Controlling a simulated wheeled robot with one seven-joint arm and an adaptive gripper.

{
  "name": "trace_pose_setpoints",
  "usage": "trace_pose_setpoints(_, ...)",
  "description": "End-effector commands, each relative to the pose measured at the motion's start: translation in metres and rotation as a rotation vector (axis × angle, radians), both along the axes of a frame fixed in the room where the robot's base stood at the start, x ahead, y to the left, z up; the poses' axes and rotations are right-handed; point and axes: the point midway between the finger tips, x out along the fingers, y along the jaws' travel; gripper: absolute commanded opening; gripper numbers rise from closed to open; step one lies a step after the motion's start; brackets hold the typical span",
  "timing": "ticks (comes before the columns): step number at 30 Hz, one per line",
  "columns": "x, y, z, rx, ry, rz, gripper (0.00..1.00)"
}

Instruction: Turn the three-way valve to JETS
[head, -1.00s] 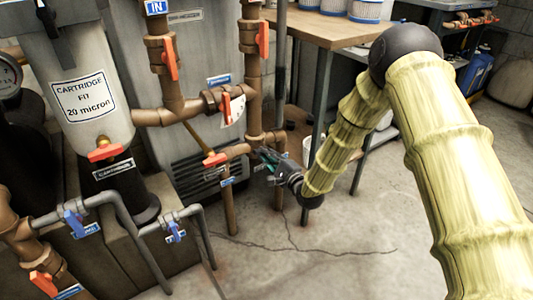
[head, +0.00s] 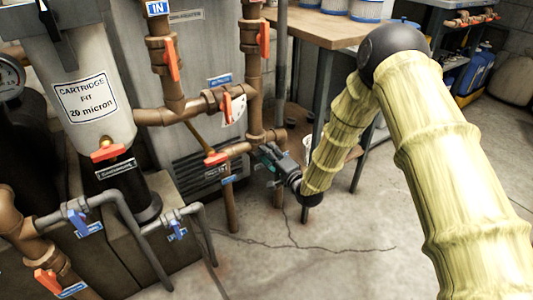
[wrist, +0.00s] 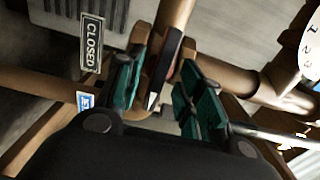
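My gripper (head: 268,157) is at the lower pipe junction in the head view. In the wrist view my gripper (wrist: 165,95) has its two green fingers apart, one on each side of a dark handle with a pale pointed tip (wrist: 166,68). This handle sits at a brown pipe junction and appears to be the three-way valve's. I cannot tell whether either finger touches it. In the head view the handle is hidden behind my gripper. A blue-and-white label (wrist: 84,101) is left of the fingers; its word is unreadable, and no JETS label can be read.
An orange-handled valve (head: 216,158) is just left of my gripper, with a CLOSED tag (wrist: 91,40) in the wrist view. Another orange handle (head: 227,106) with a white dial plate is above. A workbench (head: 318,28) stands behind. The floor at front right is clear.

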Motion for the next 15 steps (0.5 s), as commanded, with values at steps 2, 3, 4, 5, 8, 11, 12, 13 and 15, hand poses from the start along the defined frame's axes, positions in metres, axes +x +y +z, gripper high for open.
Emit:
trace_pose_setpoints(2,-0.0003,-0.0006,-0.0004,0.000,0.001,0.000,0.39)
trace_pose_setpoints(3,-0.0003,-0.0012,-0.0005,0.000,0.001,-0.001,0.39)
trace_pose_setpoints(4,-0.0004,-0.0014,-0.0005,0.000,0.001,-0.001,0.39)
trace_pose_setpoints(5,-0.0004,-0.0015,-0.0006,0.000,0.001,-0.001,0.39)
trace_pose_setpoints(8,-0.0006,-0.0016,-0.0008,0.000,0.003,-0.001,0.39)
trace_pose_setpoints(11,-0.0008,-0.0007,-0.0008,0.000,0.003,0.000,0.39)
trace_pose_setpoints(12,-0.0014,-0.0011,-0.0006,0.000,0.003,0.000,0.39)
trace_pose_setpoints(13,-0.0024,-0.0018,-0.0003,0.000,0.003,0.000,0.39)
trace_pose_setpoints(15,-0.0064,-0.0053,0.0007,0.001,0.004,-0.001,0.39)
